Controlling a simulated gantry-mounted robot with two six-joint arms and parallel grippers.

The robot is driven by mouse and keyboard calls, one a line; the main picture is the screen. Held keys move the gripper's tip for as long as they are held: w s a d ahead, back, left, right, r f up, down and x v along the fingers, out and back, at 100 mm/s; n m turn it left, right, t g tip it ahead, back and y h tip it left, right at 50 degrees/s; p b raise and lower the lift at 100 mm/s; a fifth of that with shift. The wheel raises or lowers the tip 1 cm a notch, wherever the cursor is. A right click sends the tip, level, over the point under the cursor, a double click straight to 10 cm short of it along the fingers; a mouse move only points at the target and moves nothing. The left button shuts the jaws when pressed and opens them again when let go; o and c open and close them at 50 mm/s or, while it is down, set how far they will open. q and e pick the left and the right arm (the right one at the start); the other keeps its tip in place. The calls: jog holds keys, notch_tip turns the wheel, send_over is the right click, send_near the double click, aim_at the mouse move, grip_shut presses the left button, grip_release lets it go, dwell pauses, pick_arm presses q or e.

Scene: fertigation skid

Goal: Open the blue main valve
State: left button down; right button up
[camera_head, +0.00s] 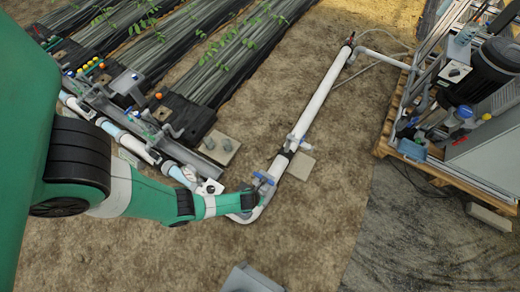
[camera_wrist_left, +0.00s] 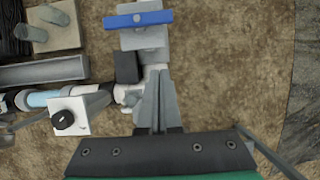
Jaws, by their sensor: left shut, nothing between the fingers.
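The blue main valve's handle (camera_head: 264,178) sits on the white pipe near its lower bend in the head view. In the left wrist view the blue handle (camera_wrist_left: 138,19) lies crosswise on a grey valve body (camera_wrist_left: 145,40), near the top edge. My left gripper (camera_head: 252,197) is just short of the handle in the head view. In the left wrist view its fingers (camera_wrist_left: 158,75) are together and empty, pointing toward the valve, with the handle beyond their tips. I cannot tell whether they touch the white fitting below the valve. My right gripper is not in view.
A long white pipe (camera_head: 320,95) runs up from the valve area. A square pad (camera_head: 301,165) lies beside it. A manifold of pipes (camera_head: 130,142) and planted rows (camera_head: 205,68) lie left. Pumps on a pallet (camera_head: 440,170) stand right. Bare soil is free between.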

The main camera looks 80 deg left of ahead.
pick_arm(q)
jog(key=w+a+f+b, duration=0.1)
jog(key=f+b, duration=0.1)
jog(key=w+a+f+b, duration=0.4)
jog(key=b, duration=0.1)
jog(key=shift+f, duration=0.4)
jog(key=shift+s, duration=0.1)
